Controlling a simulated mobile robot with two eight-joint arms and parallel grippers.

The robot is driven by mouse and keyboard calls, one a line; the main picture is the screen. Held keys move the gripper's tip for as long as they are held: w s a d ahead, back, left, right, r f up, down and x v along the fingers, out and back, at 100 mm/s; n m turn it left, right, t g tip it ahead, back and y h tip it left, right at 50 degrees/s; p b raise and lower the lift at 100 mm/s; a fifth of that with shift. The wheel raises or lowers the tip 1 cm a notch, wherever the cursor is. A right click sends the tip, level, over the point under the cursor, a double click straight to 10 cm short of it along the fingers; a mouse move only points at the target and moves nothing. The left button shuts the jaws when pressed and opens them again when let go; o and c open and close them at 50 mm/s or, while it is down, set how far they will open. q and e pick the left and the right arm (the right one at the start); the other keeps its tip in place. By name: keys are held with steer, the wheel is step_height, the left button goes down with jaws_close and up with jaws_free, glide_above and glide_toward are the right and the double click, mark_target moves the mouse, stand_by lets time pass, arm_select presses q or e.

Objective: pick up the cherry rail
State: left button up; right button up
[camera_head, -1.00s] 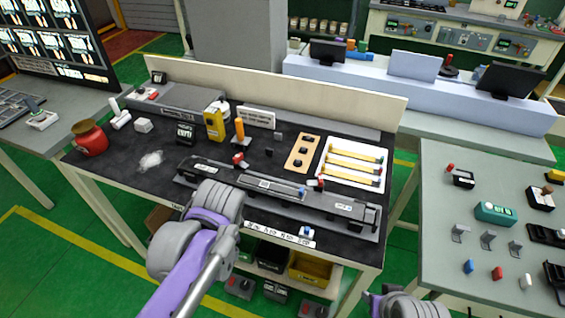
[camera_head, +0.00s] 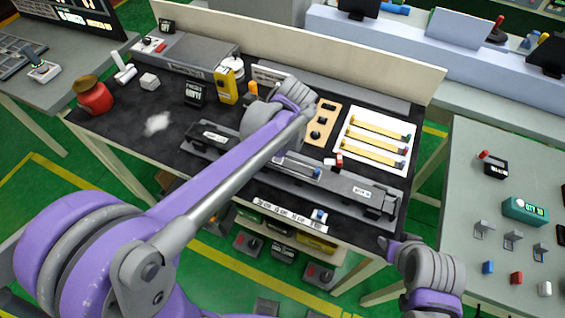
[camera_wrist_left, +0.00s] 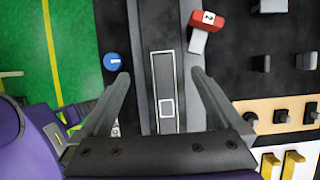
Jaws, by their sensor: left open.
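My left gripper (camera_wrist_left: 160,82) is open and empty in the left wrist view. Its fingers sit on either side of a long dark fixture (camera_wrist_left: 165,25) with a white outlined slot; I cannot tell the height above it. In the head view my forearm covers the gripper and part of this fixture (camera_head: 350,188). Several yellow rails (camera_head: 378,138) with coloured ends lie on a white board (camera_head: 346,152) to the right; one end is red. I cannot tell for certain which is the cherry rail. Rail ends show at the lower right of the wrist view (camera_wrist_left: 270,166).
A red clip (camera_wrist_left: 207,21) and a blue clip (camera_wrist_left: 112,61) lie beside the fixture. A tan block with black knobs (camera_head: 320,122), a yellow device (camera_head: 225,86) and a red pot (camera_head: 94,97) stand on the dark table. A grey side table (camera_head: 475,200) is at right.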

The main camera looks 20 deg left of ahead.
arm_select(q)
steer(key=x, duration=0.5)
steer(key=shift+w+d, duration=0.1)
steer(key=shift+w, duration=0.15)
steer(key=c, duration=1.6)
steer(key=shift+r, duration=0.1)
